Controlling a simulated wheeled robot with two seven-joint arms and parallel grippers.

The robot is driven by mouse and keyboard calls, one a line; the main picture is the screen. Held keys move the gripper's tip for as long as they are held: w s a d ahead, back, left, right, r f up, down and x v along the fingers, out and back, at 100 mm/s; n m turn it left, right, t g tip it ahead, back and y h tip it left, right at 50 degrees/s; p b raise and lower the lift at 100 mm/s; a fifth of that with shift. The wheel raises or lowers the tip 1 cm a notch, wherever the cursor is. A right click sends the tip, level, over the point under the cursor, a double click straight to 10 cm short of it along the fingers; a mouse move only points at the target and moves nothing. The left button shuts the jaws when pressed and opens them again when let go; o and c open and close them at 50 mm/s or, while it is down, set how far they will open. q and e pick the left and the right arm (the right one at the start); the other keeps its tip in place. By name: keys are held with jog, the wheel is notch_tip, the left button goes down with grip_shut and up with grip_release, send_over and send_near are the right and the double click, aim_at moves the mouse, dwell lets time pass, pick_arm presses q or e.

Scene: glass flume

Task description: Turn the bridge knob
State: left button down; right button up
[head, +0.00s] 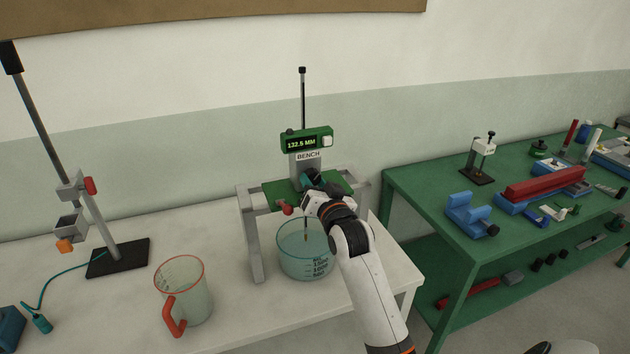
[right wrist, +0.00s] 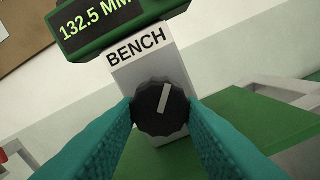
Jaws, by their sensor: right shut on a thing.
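The bridge knob (right wrist: 160,107) is a dark round knob with a pale pointer bar, on the front of a grey post under a "BENCH" label (right wrist: 137,45). The pointer stands nearly upright, its top leaning slightly right. The teal fingers of my right gripper (right wrist: 160,114) are shut on the knob, one on each side. In the head view my right gripper (head: 310,182) reaches the bridge post and mostly hides the knob. The green display (head: 306,140) above reads 132.5 MM. The green bridge plate (head: 275,194) spans a grey frame. My left gripper is not in view.
A clear beaker (head: 303,262) stands under the bridge with a thin probe in it. A red-rimmed jug (head: 184,291) and a stand (head: 118,258) with clamps are to the left. A green bench (head: 430,185) with blue and red parts is at the right.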

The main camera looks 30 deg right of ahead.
jog(key=o, duration=1)
jog(key=shift+s, duration=0.1)
jog(key=shift+s+a+f, duration=0.1)
jog(key=shift+s, duration=0.25)
jog(key=b+v, duration=0.3)
jog(key=v, duration=0.8)
